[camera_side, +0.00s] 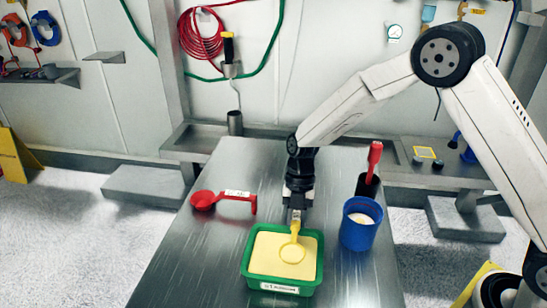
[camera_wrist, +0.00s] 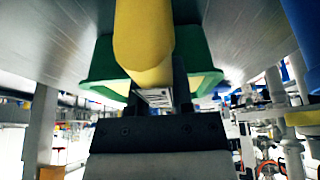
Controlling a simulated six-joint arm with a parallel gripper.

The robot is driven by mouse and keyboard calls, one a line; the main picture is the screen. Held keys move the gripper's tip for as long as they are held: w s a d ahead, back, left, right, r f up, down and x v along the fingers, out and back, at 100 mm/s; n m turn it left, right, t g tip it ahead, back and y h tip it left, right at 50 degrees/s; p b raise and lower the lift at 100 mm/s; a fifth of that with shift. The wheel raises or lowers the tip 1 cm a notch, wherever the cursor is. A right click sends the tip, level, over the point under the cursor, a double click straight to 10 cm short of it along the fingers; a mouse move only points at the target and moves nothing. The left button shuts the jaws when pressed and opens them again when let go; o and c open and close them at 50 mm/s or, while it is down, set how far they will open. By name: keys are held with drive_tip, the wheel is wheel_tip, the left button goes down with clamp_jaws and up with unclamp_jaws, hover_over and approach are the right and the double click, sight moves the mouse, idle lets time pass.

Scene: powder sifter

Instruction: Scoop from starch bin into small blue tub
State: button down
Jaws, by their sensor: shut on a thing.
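A green bin (camera_side: 249,262) of pale yellow powder stands on the metal table, with a label on its front. My gripper (camera_side: 296,214) is above the bin's far edge, shut on the handle of a yellow scoop (camera_side: 296,238). The scoop's round bowl is over the middle of the powder. I cannot tell whether it touches or is filled. The wrist view shows the yellow scoop (camera_wrist: 143,45) between my fingers, with the green bin (camera_wrist: 100,62) behind it. A small blue tub (camera_side: 358,236) stands right of the bin, with some pale powder inside.
A red scoop (camera_side: 203,200) with a labelled handle lies left of my gripper. A dark cup (camera_side: 367,188) holding a red-handled tool stands behind the blue tub. The table (camera_side: 190,260) is clear left of the bin. A metal shelf (camera_side: 190,138) runs along the wall.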

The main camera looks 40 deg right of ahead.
drive_tip(key=shift+w+a, duration=1.6)
drive_tip(key=shift+a, duration=0.05)
drive_tip(key=shift+s+d+r, duration=0.15)
drive_tip(key=shift+s+d, duration=1.3)
drive_tip(key=shift+d, duration=0.05)
drive_tip(key=shift+r, duration=3.55)
drive_tip(key=shift+w+a, duration=0.1)
drive_tip(key=shift+a, duration=0.05)
drive_tip(key=shift+w+a+f+m+g+h, duration=0.1)
drive_tip(key=shift+w+a+m+g+h, duration=0.1)
drive_tip(key=shift+g+h, duration=0.45)
drive_tip(key=shift+w+a+f+m+g+h, duration=0.1)
drive_tip(key=shift+w+a+m+g+h, duration=0.1)
drive_tip(key=shift+g+h, duration=0.45)
drive_tip(key=shift+w+a+m+g+h, duration=0.15)
drive_tip(key=shift+w+m+g+h, duration=0.05)
drive_tip(key=shift+g+h, duration=0.45)
drive_tip(key=shift+s, duration=0.1)
